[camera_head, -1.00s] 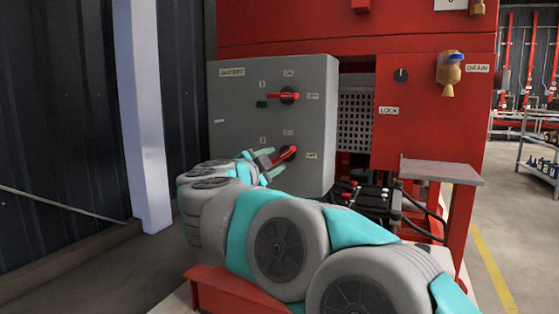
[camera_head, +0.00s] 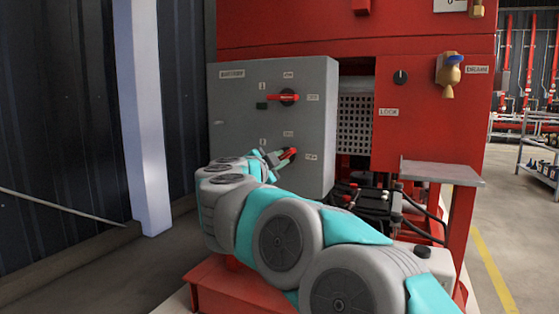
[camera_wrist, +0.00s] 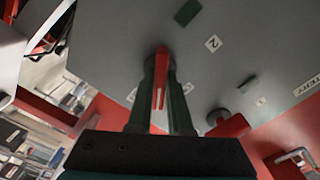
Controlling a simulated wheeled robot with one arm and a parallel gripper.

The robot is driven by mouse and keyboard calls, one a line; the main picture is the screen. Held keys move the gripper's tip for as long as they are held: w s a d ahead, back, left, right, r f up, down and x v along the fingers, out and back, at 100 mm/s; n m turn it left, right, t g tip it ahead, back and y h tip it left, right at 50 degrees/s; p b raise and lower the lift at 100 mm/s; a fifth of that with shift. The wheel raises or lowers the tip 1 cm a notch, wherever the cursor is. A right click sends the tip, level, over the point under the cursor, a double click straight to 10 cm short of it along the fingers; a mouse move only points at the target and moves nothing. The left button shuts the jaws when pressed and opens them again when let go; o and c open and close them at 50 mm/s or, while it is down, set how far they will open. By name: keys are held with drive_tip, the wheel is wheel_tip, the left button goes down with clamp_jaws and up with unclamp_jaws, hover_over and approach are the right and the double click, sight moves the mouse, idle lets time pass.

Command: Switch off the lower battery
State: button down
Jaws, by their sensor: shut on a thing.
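The grey battery box (camera_head: 232,125) carries two red-handled rotary switches. The upper switch (camera_head: 287,97) has its handle roughly level, and it also shows in the wrist view (camera_wrist: 229,125). The lower battery switch (camera_head: 291,153) is partly hidden by my gripper in the head view. My gripper (camera_head: 278,158) is at this lower switch. In the wrist view, my gripper (camera_wrist: 161,68) has its dark green fingers shut on the lower switch's red handle (camera_wrist: 160,85), one finger on each side.
A grey shelf (camera_head: 441,172) juts out at the right of the red housing (camera_head: 430,105). Black parts with cables (camera_head: 372,200) sit below the box's right side. A pale post (camera_head: 144,120) stands left of the box. Open floor lies at the far right.

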drive_tip(key=shift+m, duration=0.3)
idle(0.4)
drive_tip(key=shift+m+b, duration=0.75)
drive_tip(key=shift+m, duration=2.45)
drive_tip(key=c, duration=0.8)
unclamp_jaws()
drive_tip(key=shift+c, duration=0.2)
